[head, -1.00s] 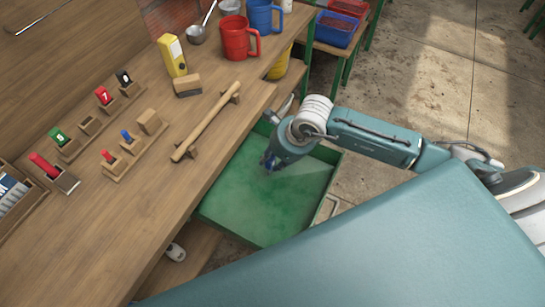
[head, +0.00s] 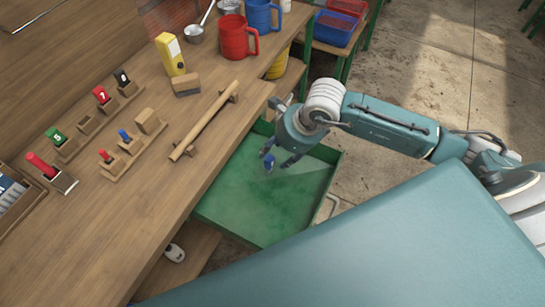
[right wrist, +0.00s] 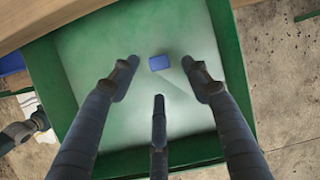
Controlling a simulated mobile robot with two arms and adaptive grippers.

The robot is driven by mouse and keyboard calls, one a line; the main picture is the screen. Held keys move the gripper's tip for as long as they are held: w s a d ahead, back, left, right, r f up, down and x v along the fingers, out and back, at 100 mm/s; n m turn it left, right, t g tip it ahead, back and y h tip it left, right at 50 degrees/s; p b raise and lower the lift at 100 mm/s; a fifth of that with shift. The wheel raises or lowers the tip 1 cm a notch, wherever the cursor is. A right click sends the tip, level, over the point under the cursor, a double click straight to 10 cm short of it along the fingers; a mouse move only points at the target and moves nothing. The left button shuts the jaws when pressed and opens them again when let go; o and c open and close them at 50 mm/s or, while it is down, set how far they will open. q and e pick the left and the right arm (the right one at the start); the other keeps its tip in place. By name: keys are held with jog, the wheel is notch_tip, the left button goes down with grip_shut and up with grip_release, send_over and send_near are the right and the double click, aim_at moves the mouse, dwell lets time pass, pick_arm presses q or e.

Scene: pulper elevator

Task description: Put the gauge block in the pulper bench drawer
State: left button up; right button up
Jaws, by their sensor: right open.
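The gauge block, a small blue block (head: 269,161), shows over the green drawer floor in the head view. In the right wrist view the blue block (right wrist: 159,62) lies beyond the fingertips, apart from them. I cannot tell for certain whether it rests on the floor. The pulper bench drawer (head: 250,205) is green, pulled open and otherwise empty. My right gripper (head: 278,158) is above the drawer, pointing down. Its fingers (right wrist: 160,85) are spread, with nothing between them in the right wrist view. My left gripper is not seen.
The wooden bench top (head: 150,205) holds a wooden bar (head: 208,120), a yellow box (head: 170,54), a wooden-backed block (head: 186,84), a red mug (head: 237,38) and several stamps in racks. Concrete floor lies to the right.

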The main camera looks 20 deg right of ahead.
jog(key=v, duration=0.7)
jog(key=shift+b, duration=0.45)
jog(key=shift+s+r, duration=0.1)
jog(key=shift+s, duration=0.05)
